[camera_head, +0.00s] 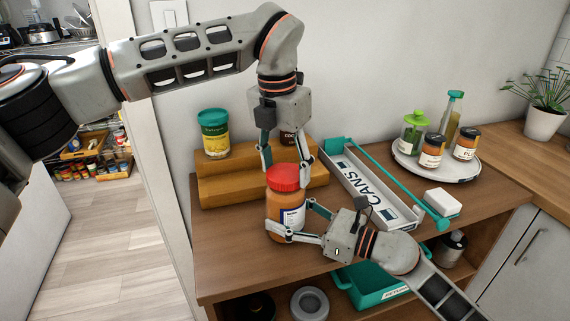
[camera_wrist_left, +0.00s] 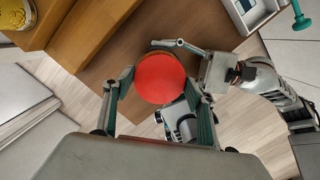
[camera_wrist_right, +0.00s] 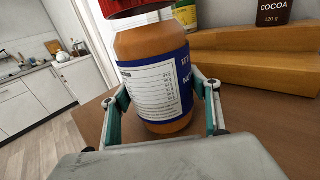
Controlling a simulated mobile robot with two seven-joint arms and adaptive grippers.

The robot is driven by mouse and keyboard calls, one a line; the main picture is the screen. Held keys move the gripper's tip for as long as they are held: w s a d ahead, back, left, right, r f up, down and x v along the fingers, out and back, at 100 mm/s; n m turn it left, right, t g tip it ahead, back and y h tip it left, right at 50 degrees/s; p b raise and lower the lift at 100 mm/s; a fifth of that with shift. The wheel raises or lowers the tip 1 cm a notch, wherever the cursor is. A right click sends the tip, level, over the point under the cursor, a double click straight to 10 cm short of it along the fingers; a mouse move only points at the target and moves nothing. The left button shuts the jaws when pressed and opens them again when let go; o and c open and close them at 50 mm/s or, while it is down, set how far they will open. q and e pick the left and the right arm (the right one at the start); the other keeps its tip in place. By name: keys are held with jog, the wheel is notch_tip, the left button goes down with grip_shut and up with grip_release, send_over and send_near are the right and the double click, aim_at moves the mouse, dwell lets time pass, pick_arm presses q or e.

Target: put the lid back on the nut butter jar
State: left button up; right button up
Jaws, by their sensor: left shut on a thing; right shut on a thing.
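The nut butter jar (camera_head: 287,212) stands upright on the wooden table, orange-brown with a white and blue label. My right gripper (camera_head: 290,217) is shut around its body from the side; the right wrist view shows the jar (camera_wrist_right: 155,85) between the fingers. The red lid (camera_head: 284,176) is at the jar's mouth, with my left gripper (camera_head: 285,170) shut on it from above. The left wrist view shows the lid (camera_wrist_left: 160,78) between the fingers, hiding most of the jar. In the right wrist view the lid (camera_wrist_right: 128,8) looks shifted left of the jar. I cannot tell whether it is seated.
A wooden step riser (camera_head: 227,185) behind holds a green-lidded yellow tub (camera_head: 214,135) and a dark cocoa container (camera_head: 288,138). A CANS tray (camera_head: 402,222) lies right of the jar. A round tray (camera_head: 462,174) with jars and bottles stands farther right. The table's front left is clear.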

pick_arm(q)
jog(key=shift+f, duration=0.2)
pick_arm(e)
jog(key=c, duration=0.6)
pick_arm(q)
jog(key=m, duration=0.6)
jog(key=shift+m+g, duration=0.3)
jog(key=m, duration=0.6)
jog(key=shift+w+g+h, duration=0.1)
jog(key=shift+g+h, duration=0.2)
jog(key=shift+g, duration=0.1)
jog(key=m, duration=0.7)
jog(key=shift+m+g, duration=0.3)
jog(key=shift+g, duration=0.1)
jog(key=m+y, duration=0.1)
jog(key=m, duration=0.5)
jog(key=shift+m, duration=0.4)
jog(key=o, duration=0.8)
